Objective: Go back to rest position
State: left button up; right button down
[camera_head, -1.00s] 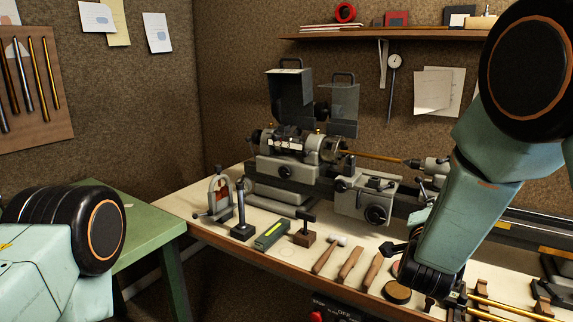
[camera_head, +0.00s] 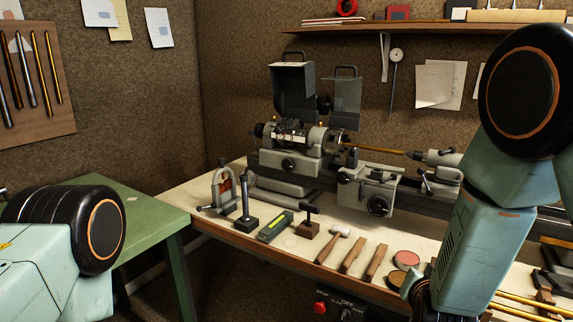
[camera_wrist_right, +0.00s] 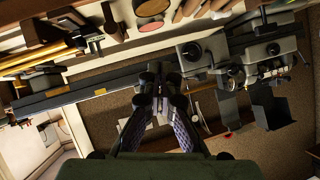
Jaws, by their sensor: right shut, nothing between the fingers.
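My right arm (camera_head: 485,235) comes in from the right edge of the head view and bends down over the front right of the bench; its gripper is out of sight there. In the right wrist view my right gripper (camera_wrist_right: 160,88) is shut and empty, with its fingertips together in front of the lathe bed, touching nothing that I can make out. My left arm (camera_head: 60,235) shows at the lower left of the head view. My left gripper is out of the picture.
A lathe (camera_head: 300,150) stands along the back of the workbench (camera_head: 290,243). Wooden-handled tools (camera_head: 352,255), a round reddish pad (camera_head: 406,259) and brass rods (camera_head: 530,303) lie along the front. A green table (camera_head: 150,220) stands left. A shelf (camera_head: 420,29) hangs above.

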jog(key=s+a+f+n+g+y+b, duration=0.2)
jog(key=s+f+g, duration=0.4)
jog(key=s+f, duration=0.9)
jog(key=s+a+f+n+g+y+b, duration=0.1)
jog(key=s+f+n+g+b, duration=0.3)
jog(key=s+f, duration=1.1)
jog(key=s+a+g+b, duration=0.1)
jog(key=s+g+b, duration=0.1)
jog(key=s, duration=0.6)
jog(key=shift+s+f+n+y, duration=0.3)
jog(key=shift+n+y, duration=0.1)
